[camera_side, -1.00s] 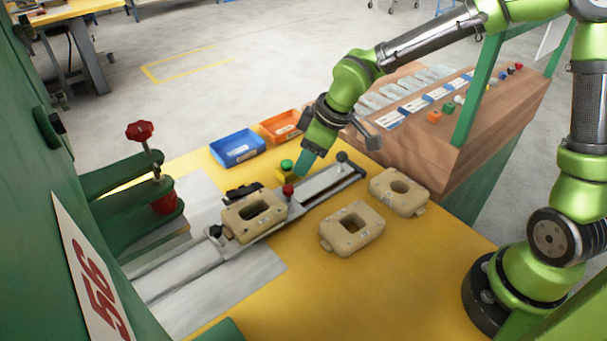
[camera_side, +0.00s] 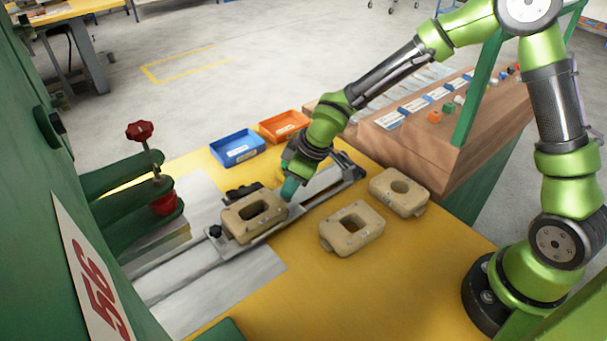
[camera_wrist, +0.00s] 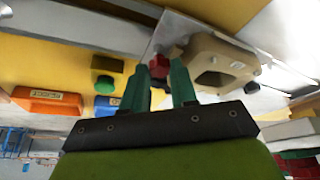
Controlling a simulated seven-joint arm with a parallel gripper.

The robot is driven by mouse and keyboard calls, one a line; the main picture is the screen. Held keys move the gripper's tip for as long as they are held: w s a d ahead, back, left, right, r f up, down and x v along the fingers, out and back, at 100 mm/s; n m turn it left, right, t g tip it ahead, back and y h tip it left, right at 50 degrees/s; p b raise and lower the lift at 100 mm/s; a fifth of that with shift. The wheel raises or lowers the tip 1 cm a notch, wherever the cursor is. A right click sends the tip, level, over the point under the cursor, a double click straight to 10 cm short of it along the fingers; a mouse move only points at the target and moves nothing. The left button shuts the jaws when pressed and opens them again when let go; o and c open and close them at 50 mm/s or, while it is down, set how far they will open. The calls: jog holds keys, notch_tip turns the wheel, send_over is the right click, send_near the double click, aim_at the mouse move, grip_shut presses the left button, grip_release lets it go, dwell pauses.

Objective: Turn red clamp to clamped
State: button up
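The red clamp knob (camera_wrist: 158,66) shows in the wrist view beside a tan block (camera_wrist: 222,48). My gripper (camera_wrist: 158,72) has its two teal fingers apart, one on each side of the knob. I cannot tell if they touch it. In the side view my gripper (camera_side: 289,188) is low over the metal fixture rail (camera_side: 318,186), at the right end of the tan block (camera_side: 236,225) seated there. The red clamp is hidden behind my gripper in that view.
A blue bin (camera_side: 238,155) and an orange bin (camera_side: 283,132) stand behind the fixture. Two loose tan blocks, one nearer (camera_side: 337,240) and one farther right (camera_side: 386,190), lie on the yellow table (camera_side: 420,255). A green press (camera_side: 110,180) stands at the left.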

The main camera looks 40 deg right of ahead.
grip_shut()
jog(key=n, duration=0.2)
jog(key=n+g+y, duration=0.1)
jog(key=shift+w+d+n, duration=0.15)
jog(key=shift+n, duration=0.25)
jog(key=n, duration=0.2)
jog(key=n+g, duration=0.1)
jog(key=n, duration=0.1)
jog(key=shift+w+n+g+y, duration=0.15)
jog(key=shift+n+g+y, duration=0.15)
jog(key=shift+y, duration=0.1)
jog(key=n+g, duration=0.1)
jog(key=n, duration=0.3)
jog(key=shift+w+g, duration=0.2)
jog(key=shift+g, duration=0.2)
jog(key=shift+w+n+g+h, duration=0.15)
jog(key=shift+n+g, duration=0.35)
jog(key=shift+n, duration=0.9)
jog(key=shift+w+n+g+h, duration=0.15)
jog(key=shift+n+g, duration=0.35)
jog(key=shift+n, duration=0.9)
jog(key=shift+s, duration=0.1)
jog(key=shift+o, duration=2.4)
grip_release()
